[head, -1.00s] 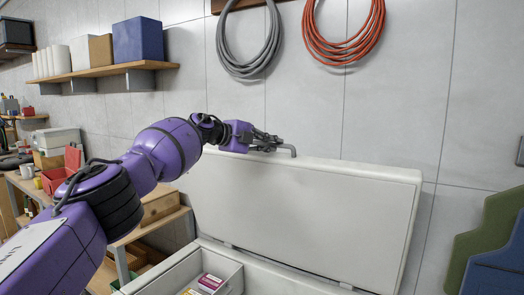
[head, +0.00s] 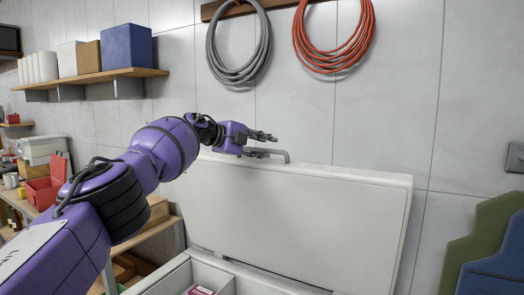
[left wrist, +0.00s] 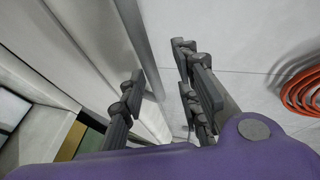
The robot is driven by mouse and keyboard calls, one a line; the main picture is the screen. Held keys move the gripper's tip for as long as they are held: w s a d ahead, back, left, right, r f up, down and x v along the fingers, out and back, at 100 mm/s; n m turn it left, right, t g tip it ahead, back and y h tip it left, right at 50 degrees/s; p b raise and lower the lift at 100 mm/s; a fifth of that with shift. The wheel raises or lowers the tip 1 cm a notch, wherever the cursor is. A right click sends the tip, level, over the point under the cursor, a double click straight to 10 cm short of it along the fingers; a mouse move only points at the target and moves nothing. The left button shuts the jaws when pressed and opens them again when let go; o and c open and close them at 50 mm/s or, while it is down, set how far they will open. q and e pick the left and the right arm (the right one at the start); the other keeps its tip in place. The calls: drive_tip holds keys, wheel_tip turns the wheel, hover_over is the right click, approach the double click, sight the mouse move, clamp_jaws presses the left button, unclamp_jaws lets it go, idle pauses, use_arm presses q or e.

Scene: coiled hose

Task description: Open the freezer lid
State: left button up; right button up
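The white freezer lid (head: 300,215) stands raised, leaning back near the tiled wall in the head view. Its grey bar handle (head: 286,156) is at the top edge. My left gripper (head: 275,145) is at the handle, its fingers spread apart and holding nothing that I can see. In the left wrist view the fingers of the left gripper (left wrist: 168,92) are also apart, beside a pale panel and a grey bar (left wrist: 143,45). The white freezer body (head: 180,278) shows below the lid with its inside exposed. My right gripper is not in view.
A grey hose (head: 238,75) and an orange hose (head: 333,65) hang on the wall above the lid. A shelf (head: 95,77) with boxes is at the upper left. Green and blue panels (head: 490,245) stand at the right. A pink box (head: 201,291) lies inside the freezer.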

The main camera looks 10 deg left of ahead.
use_arm(q)
drive_tip(key=shift+f, duration=0.25)
drive_tip(key=v, duration=1.2)
drive_tip(key=shift+r, duration=0.15)
